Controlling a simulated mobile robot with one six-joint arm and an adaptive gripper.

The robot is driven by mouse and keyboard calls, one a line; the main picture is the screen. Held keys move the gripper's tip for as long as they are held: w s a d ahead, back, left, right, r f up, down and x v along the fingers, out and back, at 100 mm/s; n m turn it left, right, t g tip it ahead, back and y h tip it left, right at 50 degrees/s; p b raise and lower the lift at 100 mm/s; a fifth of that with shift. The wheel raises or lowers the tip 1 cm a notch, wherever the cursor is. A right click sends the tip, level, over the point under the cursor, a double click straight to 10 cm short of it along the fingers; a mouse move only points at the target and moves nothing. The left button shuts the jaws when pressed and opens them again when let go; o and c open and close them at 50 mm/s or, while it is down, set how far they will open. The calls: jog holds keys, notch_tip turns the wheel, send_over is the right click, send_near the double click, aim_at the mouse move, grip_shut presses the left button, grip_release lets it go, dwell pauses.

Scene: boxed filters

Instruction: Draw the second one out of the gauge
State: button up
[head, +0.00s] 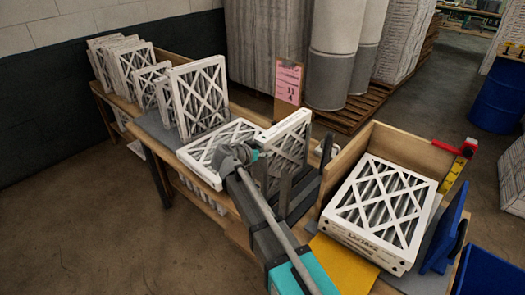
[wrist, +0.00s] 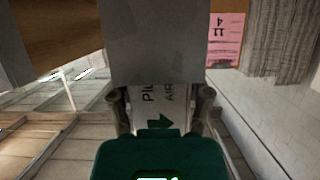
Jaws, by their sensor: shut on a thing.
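In the head view a white-framed pleated filter (head: 290,138) stands upright at the middle of the bench, beside dark grey upright plates (head: 305,190). My gripper (wrist: 160,104) is shut on a white filter edge (wrist: 158,98) with printed letters and a dark arrow. A grey block (wrist: 155,45) hides part of that edge in the wrist view. My arm hides the fingertips in the head view. Another filter (head: 385,205) lies flat inside a wooden corner (head: 403,150) with a red-and-yellow marker (head: 455,165). I cannot tell which fixture is the gauge.
A filter (head: 216,150) lies flat left of the upright one. Several filters (head: 200,98) stand in a row farther left. A pink sign (head: 288,83) stands behind the bench. A yellow sheet (head: 343,262) and blue brackets (head: 440,240) are at the right.

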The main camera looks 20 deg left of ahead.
aim_at(263, 138)
jog(key=shift+r+p, duration=3.85)
jog(key=shift+r, duration=0.05)
jog(key=shift+r, duration=0.2)
notch_tip(263, 138, up, 8)
jog(key=p, duration=0.8)
jog(key=shift+f, duration=0.15)
dwell(0.7)
dwell(0.5)
